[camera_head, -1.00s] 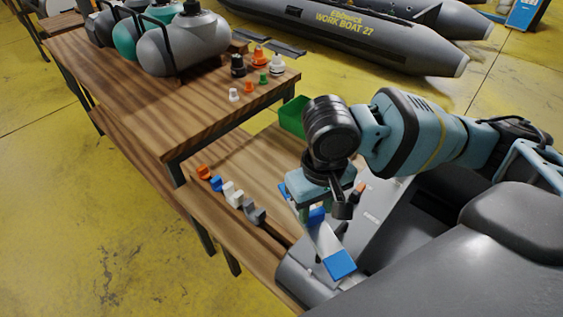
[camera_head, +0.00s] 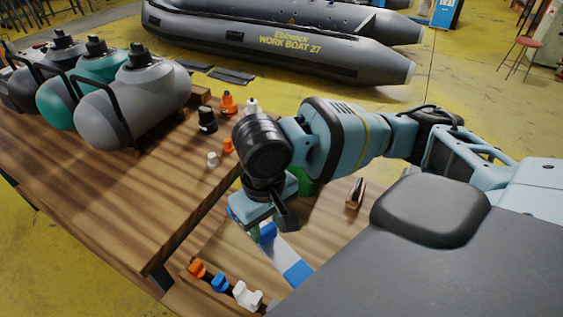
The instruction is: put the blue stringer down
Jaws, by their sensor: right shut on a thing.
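My right gripper (camera_head: 268,224) points down over the lower wooden bench and is shut on the blue stringer (camera_head: 297,272), a pale flat bar with blue bands. The stringer sticks out from under the gripper toward the lower right of the picture. Part of it is hidden by the gripper, and I cannot tell whether its underside touches the bench. My left gripper is not in view.
A row of small orange (camera_head: 197,268), blue (camera_head: 221,282) and white pieces (camera_head: 247,295) lies left of the stringer. A small wooden block (camera_head: 355,193) stands behind. The upper table (camera_head: 130,205) holds grey and teal tanks (camera_head: 140,95) and several small fittings.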

